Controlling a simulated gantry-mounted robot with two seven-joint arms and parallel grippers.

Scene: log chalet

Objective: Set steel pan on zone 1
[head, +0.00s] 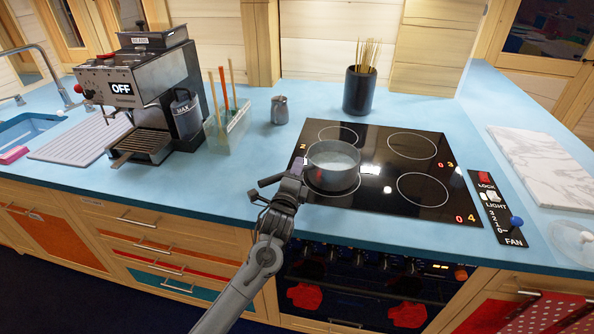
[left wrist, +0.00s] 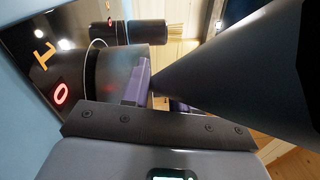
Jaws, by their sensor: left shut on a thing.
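The steel pan (head: 333,168) is upright over the front-left ring of the black glass cooktop (head: 385,205). Part of that ring's outline shows in front of the pan. I cannot tell whether the pan's base touches the glass. My left gripper (head: 289,186) is shut on the pan's dark handle (head: 270,181), to the left of the pan. In the left wrist view the handle (left wrist: 235,65) runs into the jaws, with the pan's grey side (left wrist: 118,68) beyond. The orange 1 mark of zone 1 (left wrist: 43,53) shows beside the pan there. My right gripper is not in view.
The other rings are bare. A dark pot of skewers (head: 359,91) and a small steel jug (head: 279,110) stand behind the cooktop. A coffee machine (head: 143,85) and a utensil rack (head: 228,122) are to the left. A control panel (head: 497,210) and a marble board (head: 545,165) are to the right.

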